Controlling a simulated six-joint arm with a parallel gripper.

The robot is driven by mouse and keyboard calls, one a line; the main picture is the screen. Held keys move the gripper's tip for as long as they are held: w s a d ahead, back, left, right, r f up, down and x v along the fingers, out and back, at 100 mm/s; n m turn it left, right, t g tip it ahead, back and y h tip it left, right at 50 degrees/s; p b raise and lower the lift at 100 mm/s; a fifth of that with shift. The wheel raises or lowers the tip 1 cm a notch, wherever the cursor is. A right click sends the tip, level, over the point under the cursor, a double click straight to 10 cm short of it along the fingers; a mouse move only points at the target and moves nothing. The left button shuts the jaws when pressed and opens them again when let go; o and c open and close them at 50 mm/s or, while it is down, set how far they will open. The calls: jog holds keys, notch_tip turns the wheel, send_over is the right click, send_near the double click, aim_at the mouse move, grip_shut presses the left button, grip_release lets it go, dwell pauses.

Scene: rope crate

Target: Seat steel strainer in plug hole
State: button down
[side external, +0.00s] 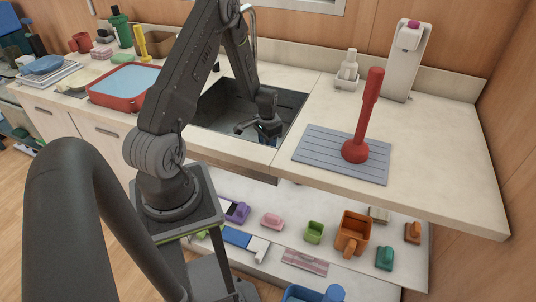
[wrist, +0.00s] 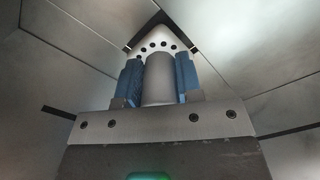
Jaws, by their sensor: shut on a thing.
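The steel strainer (wrist: 160,75) shows in the wrist view as a grey post with a pale rim pierced by a row of dark holes. My gripper (wrist: 158,82) is shut on the post, with a blue pad on each side. In the side view my gripper (side external: 262,128) points down inside the dark sink (side external: 215,108), near its right front part. The strainer cannot be made out there. In the wrist view dark edges show beside the strainer rim where the sink floor creases meet. The plug hole is mostly hidden, and I cannot tell if the strainer touches it.
A red plunger (side external: 362,125) stands on a grey ribbed mat (side external: 315,153) right of the sink. A red tub (side external: 100,99) lies to the left. A white dispenser (side external: 402,65) and a small bottle (side external: 348,70) stand behind. The front right counter is clear.

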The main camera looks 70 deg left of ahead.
jog(key=shift+f, duration=0.85)
dwell(0.7)
jog(key=c, duration=0.7)
grip_release()
jog(key=shift+r, duration=0.1)
notch_tip(320, 180, up, 14)
jog(key=shift+f, duration=0.2)
